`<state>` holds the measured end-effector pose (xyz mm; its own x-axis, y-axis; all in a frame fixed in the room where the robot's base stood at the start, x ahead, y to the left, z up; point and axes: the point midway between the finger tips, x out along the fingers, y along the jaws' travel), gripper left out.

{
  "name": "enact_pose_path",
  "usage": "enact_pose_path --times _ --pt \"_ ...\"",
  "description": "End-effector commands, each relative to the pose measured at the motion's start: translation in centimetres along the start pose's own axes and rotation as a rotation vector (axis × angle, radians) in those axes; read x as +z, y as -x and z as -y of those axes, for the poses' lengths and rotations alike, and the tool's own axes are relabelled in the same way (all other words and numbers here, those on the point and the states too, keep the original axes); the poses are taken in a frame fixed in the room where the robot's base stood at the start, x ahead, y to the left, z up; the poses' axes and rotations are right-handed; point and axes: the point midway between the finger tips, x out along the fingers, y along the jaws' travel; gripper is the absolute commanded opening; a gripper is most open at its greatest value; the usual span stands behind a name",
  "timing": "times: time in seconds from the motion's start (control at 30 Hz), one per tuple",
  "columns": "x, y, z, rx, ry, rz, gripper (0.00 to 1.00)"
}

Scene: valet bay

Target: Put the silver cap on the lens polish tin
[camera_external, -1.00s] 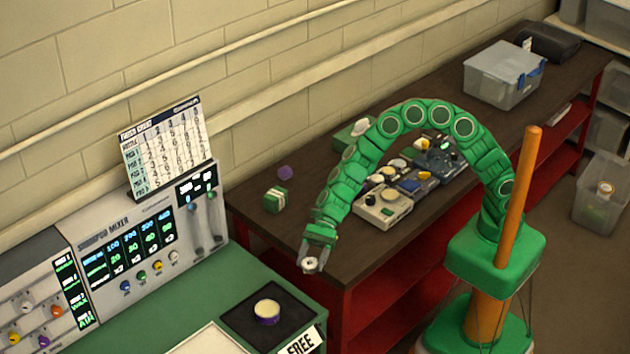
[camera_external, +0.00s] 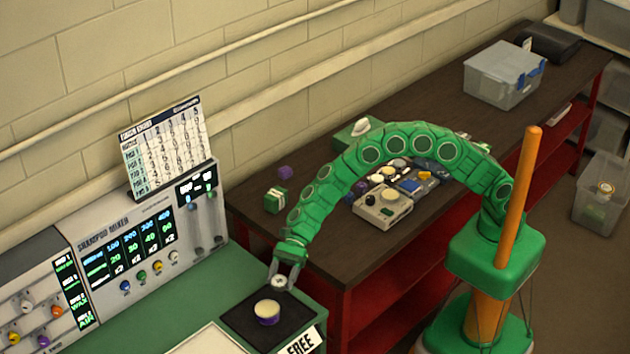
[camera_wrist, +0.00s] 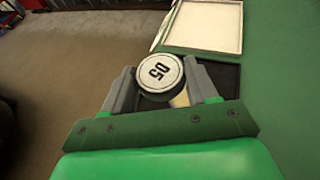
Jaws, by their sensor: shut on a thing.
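My gripper (camera_external: 281,279) is shut on the silver cap (camera_external: 278,282), a small round piece. The lens polish tin (camera_external: 267,319), short and purple with a cream top, stands on a black square mat (camera_external: 238,318) on the green counter. The cap is above the mat's far edge, a little beyond the tin and not touching it. In the wrist view a cream sliver of the tin (camera_wrist: 180,99) shows; the cap and fingers hide most of it.
A white-framed tray (camera_wrist: 204,46) lies next to the mat. The shampoo mixer (camera_external: 140,252) stands at the back left. The dark bench (camera_external: 330,250) on the right holds several small items.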

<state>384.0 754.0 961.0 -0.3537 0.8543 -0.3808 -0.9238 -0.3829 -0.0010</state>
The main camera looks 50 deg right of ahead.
Motion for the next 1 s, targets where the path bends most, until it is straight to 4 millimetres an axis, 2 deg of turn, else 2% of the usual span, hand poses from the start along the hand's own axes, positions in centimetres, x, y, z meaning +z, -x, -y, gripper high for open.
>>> enact_pose_path --times 0.1,0.5,0.87,1.0 --pt "-1.2 -1.1 0.6 0.002 -0.003 -0.004 0.28" --pt "-3.5 -3.9 2.7 0.000 -0.003 -0.004 0.28" --pt "-4.0 -4.8 3.4 -0.001 0.000 -0.002 0.28" --pt "-5.5 -5.4 3.4 0.001 -0.004 -0.004 0.28"
